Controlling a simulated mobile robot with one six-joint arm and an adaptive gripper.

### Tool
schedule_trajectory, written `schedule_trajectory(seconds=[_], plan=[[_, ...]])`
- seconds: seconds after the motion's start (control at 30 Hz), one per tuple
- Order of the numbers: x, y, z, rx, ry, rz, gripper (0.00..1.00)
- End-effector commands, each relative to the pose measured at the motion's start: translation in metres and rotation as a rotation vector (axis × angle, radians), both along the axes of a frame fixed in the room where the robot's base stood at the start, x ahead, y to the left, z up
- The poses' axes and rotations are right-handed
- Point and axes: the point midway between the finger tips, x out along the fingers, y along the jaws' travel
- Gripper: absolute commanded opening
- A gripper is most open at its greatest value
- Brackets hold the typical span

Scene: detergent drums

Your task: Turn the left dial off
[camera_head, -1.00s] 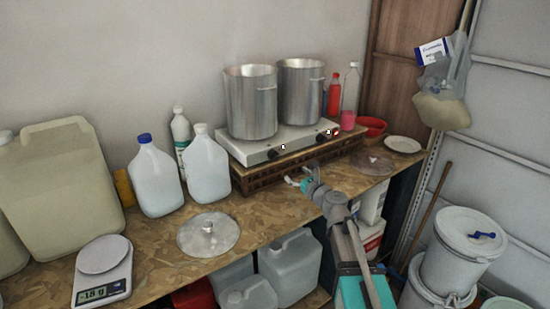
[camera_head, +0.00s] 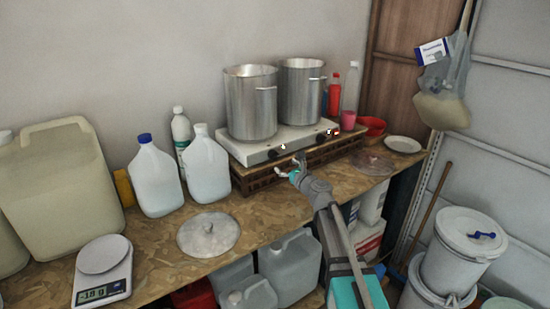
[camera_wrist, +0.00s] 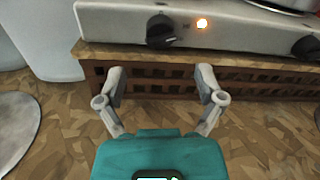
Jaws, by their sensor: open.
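The white two-burner stove (camera_head: 240,150) stands on a brown slatted wooden base (camera_head: 250,178) on the bench. Its left dial (camera_wrist: 160,31) is a black knob on the front, with a pale pointer line slanting to the lower right. The right dial (camera_wrist: 306,47) is partly cut off at the wrist view's edge. My gripper (camera_wrist: 160,82) is open and empty, with the left dial ahead, between and beyond the fingertips, not touched. In the head view my gripper (camera_head: 290,169) is in front of the stove.
Two steel pots (camera_head: 251,103) stand on the stove. White jugs (camera_head: 207,165) stand close to its left. A round lid (camera_head: 208,235) and a scale (camera_head: 103,270) lie on the bench. The bench in front of the base is mostly clear.

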Motion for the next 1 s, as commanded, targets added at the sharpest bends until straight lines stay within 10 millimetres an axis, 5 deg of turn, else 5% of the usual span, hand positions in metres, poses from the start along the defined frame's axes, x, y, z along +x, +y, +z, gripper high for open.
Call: schedule_trajectory(seconds=[0.43,0.97,1.0], plan=[[0.054,0.034,0.0,0.0,0.0,0.0,0.87],[0.063,0.041,0.0,0.0,0.0,0.0,0.87],[0.062,0.04,0.0,0.0,0.0,0.0,0.81]])
